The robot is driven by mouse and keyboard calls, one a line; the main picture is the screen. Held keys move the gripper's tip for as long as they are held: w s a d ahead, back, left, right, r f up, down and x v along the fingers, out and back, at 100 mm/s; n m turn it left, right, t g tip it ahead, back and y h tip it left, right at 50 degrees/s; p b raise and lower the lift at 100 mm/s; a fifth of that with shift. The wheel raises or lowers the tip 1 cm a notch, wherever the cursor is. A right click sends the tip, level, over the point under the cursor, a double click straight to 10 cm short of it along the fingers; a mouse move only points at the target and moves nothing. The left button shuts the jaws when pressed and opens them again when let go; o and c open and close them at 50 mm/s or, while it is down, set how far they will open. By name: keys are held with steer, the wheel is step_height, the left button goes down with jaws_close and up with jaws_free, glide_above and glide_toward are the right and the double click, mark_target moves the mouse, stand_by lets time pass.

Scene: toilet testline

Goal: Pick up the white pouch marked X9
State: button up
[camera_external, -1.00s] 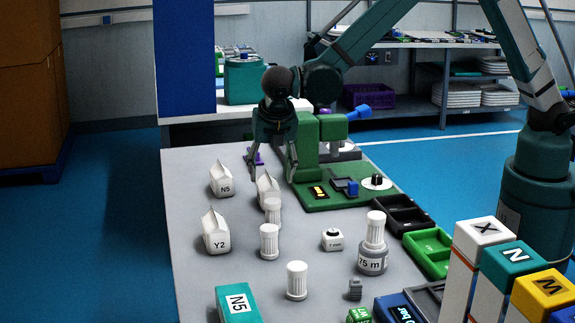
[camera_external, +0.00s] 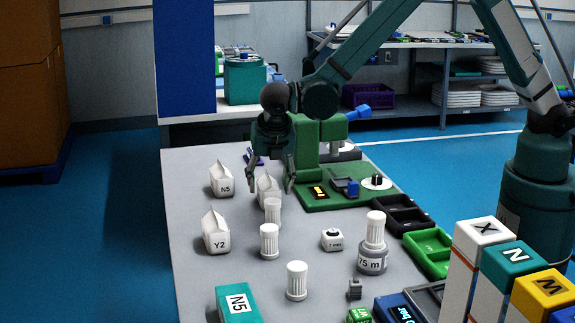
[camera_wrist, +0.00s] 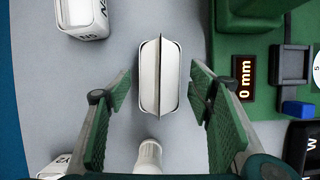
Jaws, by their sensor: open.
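A white pouch (camera_external: 266,188) stands on the grey table below my gripper, partly hidden behind a white ribbed cylinder (camera_external: 273,211). From above, the pouch (camera_wrist: 159,76) lies between my two fingers, a little ahead of the fingertips. Its marking cannot be read in either view. My gripper (camera_external: 270,188) is open, with one finger to each side of the pouch. In the wrist view my open gripper (camera_wrist: 158,90) has green pads, apart from the pouch. Two other white pouches stand to the left, marked N5 (camera_external: 221,182) and Y2 (camera_external: 216,236).
A green fixture (camera_external: 306,152) with a display stands close to the right of the gripper. Several white ribbed cylinders stand in front, one (camera_wrist: 149,156) close to the pouch. Black (camera_external: 402,214) and green (camera_external: 429,252) trays lie at the right edge.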

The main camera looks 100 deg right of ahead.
mark_target(269, 186)
steer(key=shift+x, duration=1.55)
steer(key=shift+f+b, duration=0.25)
steer(key=shift+b, duration=0.25)
steer(key=shift+c, duration=0.6)
steer(key=c, duration=0.9)
